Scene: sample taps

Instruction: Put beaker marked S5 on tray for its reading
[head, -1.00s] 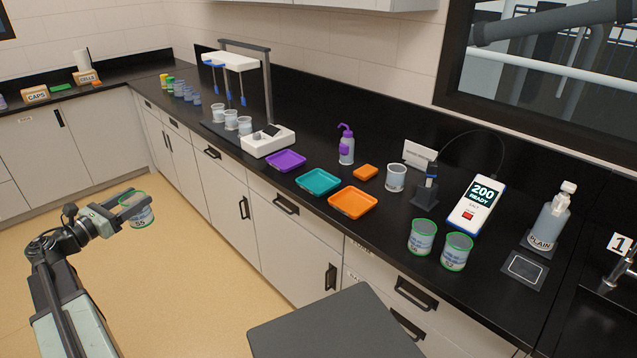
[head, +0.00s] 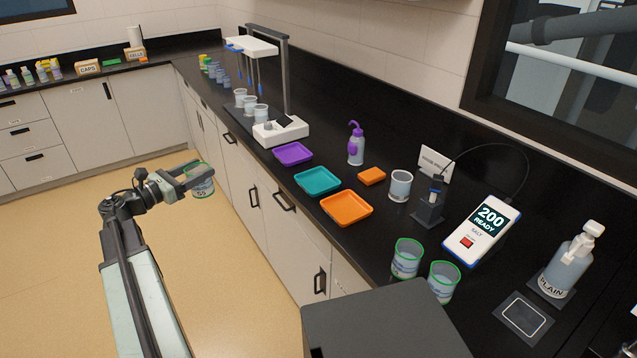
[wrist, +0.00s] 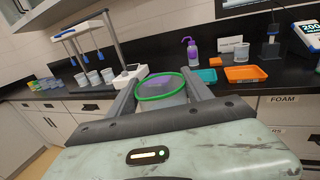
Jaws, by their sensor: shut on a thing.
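My gripper (head: 195,174) is shut on a green-rimmed beaker (head: 201,186) whose label reads S5. The beaker hangs upright over the floor in front of the counter. In the wrist view the beaker (wrist: 162,88) sits between the two fingers, and its lower part is hidden. Three empty-looking trays lie in a row on the counter: purple (head: 293,153), teal (head: 317,182) and orange (head: 346,208). The teal tray (wrist: 206,76) and orange tray (wrist: 245,74) also show in the wrist view, with the purple one mostly hidden behind the beaker.
Two green-rimmed beakers (head: 406,259) stand near the front edge by the meter reading 200 READY (head: 481,229). A purple-topped bottle (head: 356,146), orange block (head: 372,176) and clear beaker (head: 400,186) stand behind the trays. Floor beside the counter is clear.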

